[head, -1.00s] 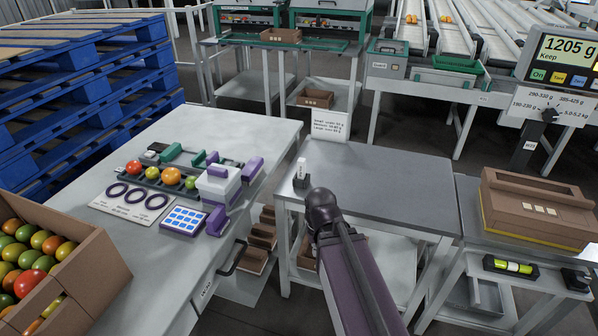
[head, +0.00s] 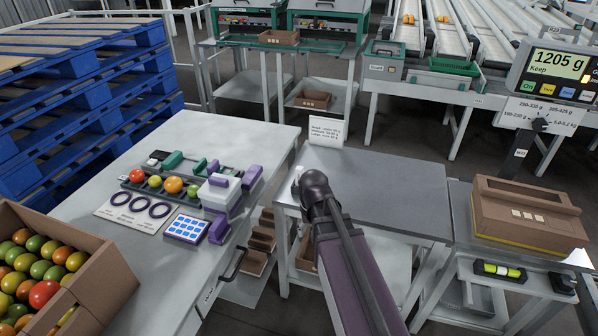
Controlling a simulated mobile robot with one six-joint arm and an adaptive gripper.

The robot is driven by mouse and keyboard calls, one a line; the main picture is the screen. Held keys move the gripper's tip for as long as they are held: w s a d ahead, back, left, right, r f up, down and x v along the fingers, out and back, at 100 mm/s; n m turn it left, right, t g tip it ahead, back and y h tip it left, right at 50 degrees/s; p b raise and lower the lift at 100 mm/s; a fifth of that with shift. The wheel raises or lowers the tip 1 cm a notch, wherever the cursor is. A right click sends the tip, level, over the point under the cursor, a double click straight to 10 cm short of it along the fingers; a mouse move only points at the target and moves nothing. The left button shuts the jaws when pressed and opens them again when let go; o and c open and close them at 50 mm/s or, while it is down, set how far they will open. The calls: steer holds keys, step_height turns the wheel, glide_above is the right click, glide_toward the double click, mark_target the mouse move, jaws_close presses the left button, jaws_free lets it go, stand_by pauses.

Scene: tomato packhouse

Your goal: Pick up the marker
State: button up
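A small white upright item (head: 297,173) stands at the left edge of the grey table (head: 390,190) in the head view. It may be the marker in a dark holder, but I cannot tell for sure. My arm's dark joint covers most of it, and its base is hidden. No other marker can be made out. My arm reaches up from the bottom of the view, and its dark joint is over the left part of the grey table. My gripper does not show; it is hidden beyond the arm or out of view.
The left table (head: 120,175) carries a sorting fixture with tomatoes, purple rings and a blue-squared pad (head: 186,228). An open carton (head: 112,278) of tomatoes is at lower left. A sign (head: 326,131) stands at the grey table's back. A closed carton (head: 527,215) is at right.

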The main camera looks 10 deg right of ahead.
mark_target(300, 168)
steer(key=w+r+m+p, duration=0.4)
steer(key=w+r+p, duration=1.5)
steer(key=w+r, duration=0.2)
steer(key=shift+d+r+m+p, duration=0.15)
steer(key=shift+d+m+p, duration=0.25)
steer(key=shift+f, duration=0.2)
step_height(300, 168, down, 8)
steer(key=b, duration=0.8)
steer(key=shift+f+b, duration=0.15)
steer(key=shift+b, duration=0.2)
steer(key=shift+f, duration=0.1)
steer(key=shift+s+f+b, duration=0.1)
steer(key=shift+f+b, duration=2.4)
steer(key=shift+b, duration=0.1)
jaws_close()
